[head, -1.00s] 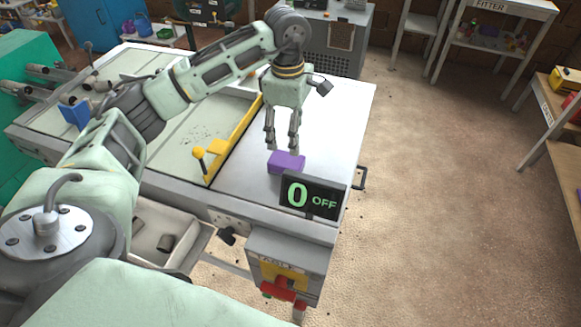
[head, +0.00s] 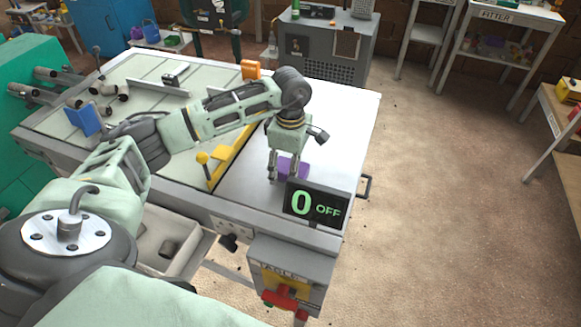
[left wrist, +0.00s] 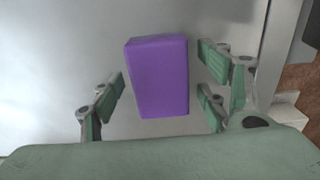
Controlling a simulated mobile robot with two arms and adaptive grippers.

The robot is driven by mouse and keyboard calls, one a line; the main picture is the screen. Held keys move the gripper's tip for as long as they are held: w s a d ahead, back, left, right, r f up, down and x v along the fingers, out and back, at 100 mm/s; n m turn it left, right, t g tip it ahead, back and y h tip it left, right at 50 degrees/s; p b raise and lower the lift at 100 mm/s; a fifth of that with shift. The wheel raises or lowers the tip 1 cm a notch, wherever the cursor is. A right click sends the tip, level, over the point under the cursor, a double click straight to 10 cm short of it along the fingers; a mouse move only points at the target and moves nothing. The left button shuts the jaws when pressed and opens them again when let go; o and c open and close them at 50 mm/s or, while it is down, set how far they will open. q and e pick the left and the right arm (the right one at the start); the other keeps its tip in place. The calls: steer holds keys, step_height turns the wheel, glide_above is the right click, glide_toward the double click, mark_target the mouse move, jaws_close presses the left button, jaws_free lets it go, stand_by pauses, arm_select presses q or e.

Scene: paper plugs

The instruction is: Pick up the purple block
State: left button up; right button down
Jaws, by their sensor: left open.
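The purple block (head: 291,169) lies on the light metal top of the machine table, just behind the black display. It also shows in the left wrist view (left wrist: 158,77), between the open fingers and apart from them. My left gripper (head: 285,178) points down at the block, low over the table, with its fingers open. In the left wrist view its fingers (left wrist: 163,95) stand on both sides of the block. In the head view the display hides part of the block and the gripper partly overlaps it. My right gripper is out of view.
The display reading "0 OFF" (head: 316,204) stands right in front of the block. A yellow guide with a knobbed lever (head: 216,168) runs to the left. The table top (head: 345,130) to the right and behind is clear.

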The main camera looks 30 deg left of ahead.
arm_select(q)
steer(key=shift+c, duration=0.2)
steer(key=c, duration=1.2)
step_height(320, 180, up, 9)
steer(key=b, duration=0.3)
steer(key=shift+r, duration=0.45)
